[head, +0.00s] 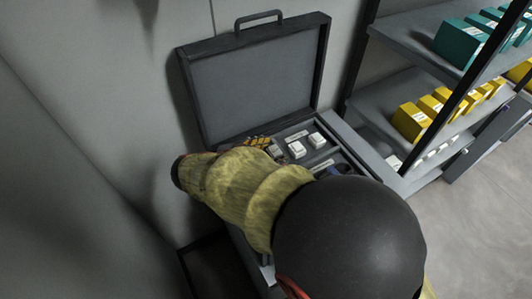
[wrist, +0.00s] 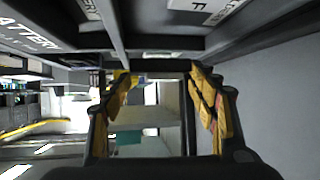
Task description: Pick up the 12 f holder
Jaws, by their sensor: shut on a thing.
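The open dark case (head: 325,50) has its lid raised against the wall. My gripper (head: 262,142), with yellow-brown finger pads, is at the case's back left, behind my sleeved arm. A small grey piece (head: 277,151) shows at its fingertips, and I take it for the 12 f holder; no marking on it is readable. Two small white pieces (head: 297,149) (head: 317,140) sit in compartments just right of it. In the wrist view my gripper (wrist: 160,78) shows its two fingers apart, with a dark bar between their tips; what is held is hard to make out.
A label reading BATTERY (wrist: 30,36) and another white label (wrist: 190,5) mark the case in the wrist view. Shelves (head: 395,95) with yellow boxes (head: 411,121) and teal boxes (head: 460,42) stand to the right. A wall (head: 100,90) is close on the left. My arm hides the case's front.

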